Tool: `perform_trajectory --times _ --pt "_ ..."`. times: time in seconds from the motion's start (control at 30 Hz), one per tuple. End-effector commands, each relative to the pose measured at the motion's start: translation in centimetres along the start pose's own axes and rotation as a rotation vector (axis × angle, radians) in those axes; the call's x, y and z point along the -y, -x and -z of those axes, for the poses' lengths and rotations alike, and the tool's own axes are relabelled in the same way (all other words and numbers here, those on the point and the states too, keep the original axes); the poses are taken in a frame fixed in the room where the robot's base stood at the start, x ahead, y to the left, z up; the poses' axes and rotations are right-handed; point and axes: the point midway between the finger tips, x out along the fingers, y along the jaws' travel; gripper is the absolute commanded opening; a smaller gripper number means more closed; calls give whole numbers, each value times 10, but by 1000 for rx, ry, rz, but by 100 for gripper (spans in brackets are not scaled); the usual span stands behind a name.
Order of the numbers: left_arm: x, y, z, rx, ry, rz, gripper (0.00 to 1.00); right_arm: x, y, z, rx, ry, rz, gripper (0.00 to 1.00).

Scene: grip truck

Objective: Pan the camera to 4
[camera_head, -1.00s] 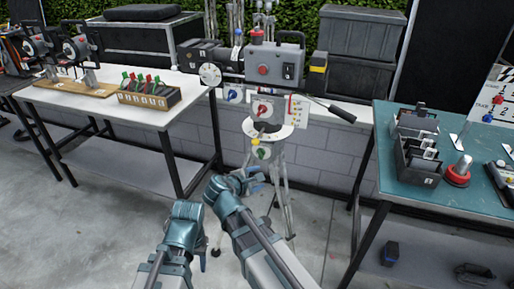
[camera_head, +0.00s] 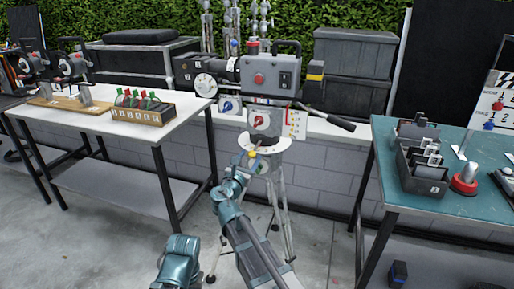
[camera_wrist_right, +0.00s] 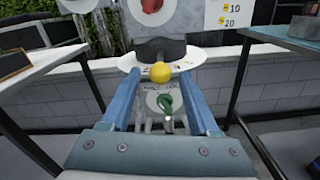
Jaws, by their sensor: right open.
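The film camera (camera_head: 262,75) stands on a tripod (camera_head: 284,215). Below it is a white dial plate (camera_head: 278,143), which also shows in the right wrist view (camera_wrist_right: 196,55). A dark arm with a yellow knob (camera_wrist_right: 160,72) sits at the plate's front; the plate's numbers are unreadable. My right gripper (camera_head: 247,163) is open at the knob. In the right wrist view, its blue fingers (camera_wrist_right: 160,75) stand either side of the knob, with gaps; I cannot tell the depth. My left gripper (camera_head: 178,265) is low in the head view, its fingers hidden.
A green lever (camera_wrist_right: 166,104) sits below the knob, and a red knob (camera_head: 261,121) above the plate. A pan handle (camera_head: 328,118) sticks out right. A white table (camera_head: 90,115) stands left, a teal table (camera_head: 460,203) right.

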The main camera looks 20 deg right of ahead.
Motion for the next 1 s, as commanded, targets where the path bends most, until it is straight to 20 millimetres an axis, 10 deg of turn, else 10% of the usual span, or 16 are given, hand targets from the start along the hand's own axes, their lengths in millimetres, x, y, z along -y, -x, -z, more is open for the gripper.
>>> perform_trajectory --times 0.4,0.9,1.0 --pt "0 0 0 0 0 0 50 -1 -74 0 0 -1 2 61" --pt "0 0 0 0 0 0 50 0 -86 0 -1 -2 0 61" --pt "0 0 0 0 0 0 50 0 -86 0 -1 -2 0 47"
